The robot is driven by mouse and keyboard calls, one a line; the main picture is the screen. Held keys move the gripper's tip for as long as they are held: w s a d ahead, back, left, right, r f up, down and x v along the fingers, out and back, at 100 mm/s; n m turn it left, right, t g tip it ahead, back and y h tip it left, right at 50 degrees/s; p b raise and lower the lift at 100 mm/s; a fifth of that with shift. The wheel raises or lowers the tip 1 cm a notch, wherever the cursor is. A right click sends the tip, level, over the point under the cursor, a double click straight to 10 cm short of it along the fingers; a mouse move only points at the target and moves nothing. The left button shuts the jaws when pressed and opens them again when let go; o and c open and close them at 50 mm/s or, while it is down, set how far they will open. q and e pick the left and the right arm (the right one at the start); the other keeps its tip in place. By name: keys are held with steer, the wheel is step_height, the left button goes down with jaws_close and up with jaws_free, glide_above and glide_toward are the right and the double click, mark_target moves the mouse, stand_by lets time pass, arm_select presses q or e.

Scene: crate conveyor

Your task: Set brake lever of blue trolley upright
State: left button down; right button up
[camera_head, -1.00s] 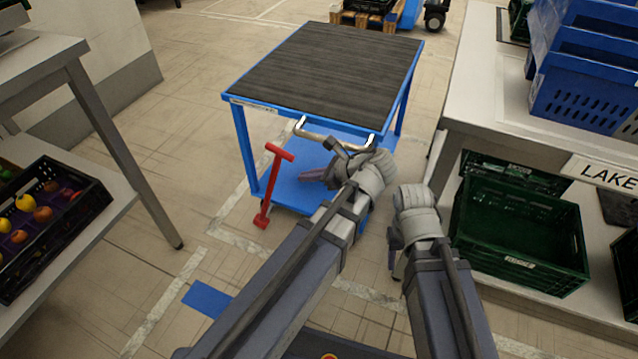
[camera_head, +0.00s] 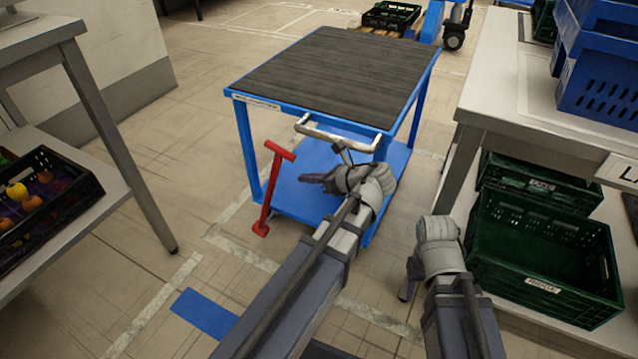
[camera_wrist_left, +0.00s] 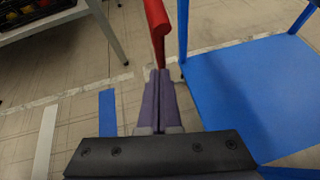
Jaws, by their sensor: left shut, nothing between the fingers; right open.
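The blue trolley (camera_head: 234,94) stands ahead with a dark ribbed top, a blue lower shelf (camera_head: 290,195) and a silver push handle (camera_head: 335,138). Its red brake lever (camera_head: 271,185) is at the near left corner, with a crossbar at its upper end. The lever leans to the right compared with the trolley leg beside it. My left gripper (camera_head: 303,178) is shut and empty, just right of the lever and over the lower shelf. In the left wrist view its closed fingers (camera_wrist_left: 160,75) point toward the lever (camera_wrist_left: 157,30); contact cannot be told. My right gripper (camera_head: 406,293) is open, low at right.
A table (camera_head: 470,118) at right has blue crates (camera_head: 600,95) on top and green crates (camera_head: 540,285) below. At left, a rack holds a black fruit crate (camera_head: 75,170). Floor between rack and trolley is clear, with a blue floor mark (camera_head: 203,314).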

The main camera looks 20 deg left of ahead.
arm_select(q)
steer(key=w+a, duration=0.1)
steer(key=a, duration=0.5)
steer(key=shift+w+a+f, duration=0.2)
steer(key=shift+w, duration=0.15)
arm_select(e)
steer(key=shift+f, duration=0.15)
